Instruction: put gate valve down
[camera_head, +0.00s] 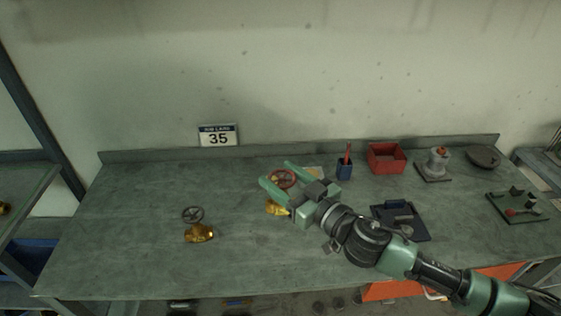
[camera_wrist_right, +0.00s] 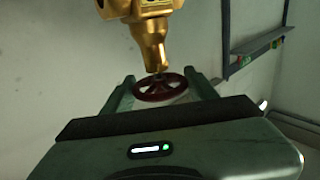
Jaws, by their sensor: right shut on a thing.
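A gate valve with a red handwheel (camera_head: 282,178) and a brass body (camera_head: 276,208) is at my right gripper (camera_head: 277,173), over the middle of the workbench (camera_head: 130,235). In the right wrist view the red handwheel (camera_wrist_right: 160,88) sits between the two green fingers (camera_wrist_right: 161,84), which are shut on it. The brass body (camera_wrist_right: 150,40) extends from the wheel toward the top of that view. I cannot tell whether the body touches the bench. A second gate valve (camera_head: 200,233) with a dark handwheel stands on the bench at the left. My left gripper is out of view.
Behind and right of the gripper are a blue cup (camera_head: 344,171) with a red item, a red bin (camera_head: 386,158) and a grey device (camera_head: 437,164). A dark tray (camera_head: 401,221) lies near my right arm. The bench's left part is mostly clear.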

